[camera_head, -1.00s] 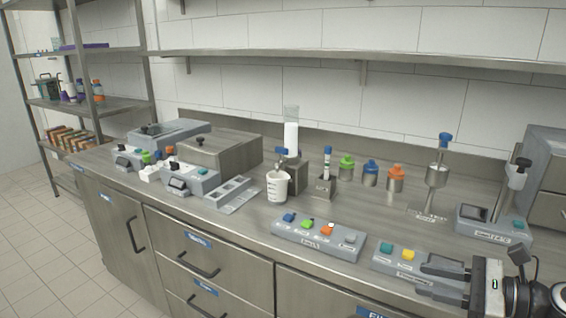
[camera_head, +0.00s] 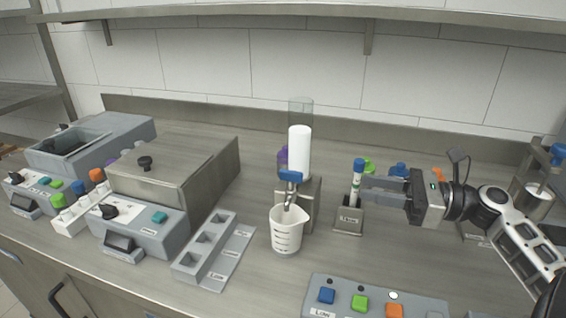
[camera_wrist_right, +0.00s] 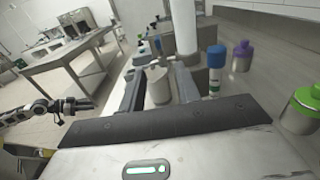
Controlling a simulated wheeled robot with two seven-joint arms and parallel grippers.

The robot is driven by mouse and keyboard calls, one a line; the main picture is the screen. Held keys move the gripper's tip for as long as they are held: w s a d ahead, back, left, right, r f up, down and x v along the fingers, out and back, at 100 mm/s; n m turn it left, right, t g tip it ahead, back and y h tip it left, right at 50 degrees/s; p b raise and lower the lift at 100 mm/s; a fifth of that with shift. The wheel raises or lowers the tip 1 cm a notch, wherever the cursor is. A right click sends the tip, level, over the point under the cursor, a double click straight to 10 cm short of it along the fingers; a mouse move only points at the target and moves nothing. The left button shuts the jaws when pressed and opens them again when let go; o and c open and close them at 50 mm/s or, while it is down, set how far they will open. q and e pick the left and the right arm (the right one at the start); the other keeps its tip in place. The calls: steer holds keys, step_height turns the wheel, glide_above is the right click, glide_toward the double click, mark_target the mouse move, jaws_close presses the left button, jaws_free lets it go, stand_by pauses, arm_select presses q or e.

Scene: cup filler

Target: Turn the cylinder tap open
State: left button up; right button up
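The clear cylinder (camera_head: 300,150) with white contents stands upright on its grey stand, with a blue tap handle (camera_head: 291,176) at its foot. A white measuring cup (camera_head: 286,236) stands under the spout; it also shows in the right wrist view (camera_wrist_right: 158,88), between my fingers in the picture. My right gripper (camera_head: 364,188) is open and empty, to the right of the tap and apart from it. Its fingertips are close to a blue-capped tube (camera_head: 357,172). My left gripper (camera_wrist_right: 78,104) shows small at the left in the right wrist view; its opening is unclear.
The tube stands in a small metal holder (camera_head: 348,220) between the cylinder and my right gripper. A button panel (camera_head: 375,287) lies in front. A grey slotted rack (camera_head: 222,250) and a metal-lidded box (camera_head: 165,165) stand left. Bottles with coloured caps stand behind my right gripper.

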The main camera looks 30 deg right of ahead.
mark_target(299, 173)
steer(key=p+x, duration=0.1)
steer(key=x, duration=1.3)
steer(key=shift+a, duration=0.4)
steer(key=shift+p, duration=0.3)
jaws_close()
